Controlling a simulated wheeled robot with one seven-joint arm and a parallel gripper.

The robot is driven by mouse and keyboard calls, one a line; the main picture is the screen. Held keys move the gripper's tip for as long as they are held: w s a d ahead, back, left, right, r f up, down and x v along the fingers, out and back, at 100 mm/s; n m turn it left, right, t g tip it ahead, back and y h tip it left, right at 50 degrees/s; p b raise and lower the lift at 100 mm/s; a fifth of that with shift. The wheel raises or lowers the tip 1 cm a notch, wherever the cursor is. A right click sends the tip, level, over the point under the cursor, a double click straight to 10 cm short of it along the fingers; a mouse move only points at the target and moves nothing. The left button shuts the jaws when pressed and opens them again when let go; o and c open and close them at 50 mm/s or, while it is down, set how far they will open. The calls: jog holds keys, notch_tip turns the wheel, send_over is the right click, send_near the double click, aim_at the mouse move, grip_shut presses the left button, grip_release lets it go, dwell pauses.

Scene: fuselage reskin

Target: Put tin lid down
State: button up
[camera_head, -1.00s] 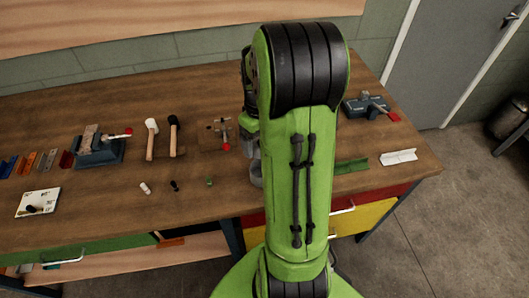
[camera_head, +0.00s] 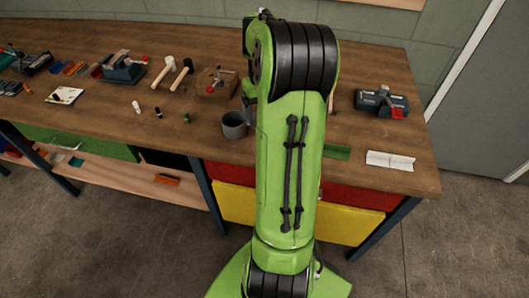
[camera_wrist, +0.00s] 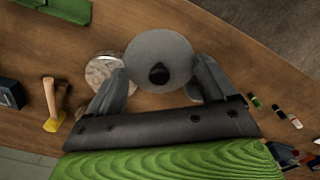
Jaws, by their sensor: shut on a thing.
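My gripper (camera_wrist: 161,74) is shut on the tin lid (camera_wrist: 150,48), a grey disc with a black knob in its middle. The fingers hold the lid at two sides, above the bench. A round open container with pale, mottled contents, apparently the tin (camera_wrist: 101,72), shows partly behind the lid and left finger in the wrist view. In the head view the grey tin (camera_head: 234,126) stands upright on the bench, just left of my arm. The height gap between lid and tin is unclear.
The wooden bench (camera_head: 290,150) has a vise (camera_head: 381,102), a white angle piece (camera_head: 391,160) and a green piece (camera_head: 337,152) to the right. Small bottles (camera_head: 158,112) and mallets (camera_head: 181,74) lie left of the tin. A hammer (camera_wrist: 50,106) lies near it in the wrist view.

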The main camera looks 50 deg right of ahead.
notch_tip(320, 180, down, 10)
jog(key=b, duration=0.2)
jog(key=shift+w+r+b, duration=0.1)
jog(key=shift+r+b, duration=0.1)
jog(key=shift+b, duration=0.2)
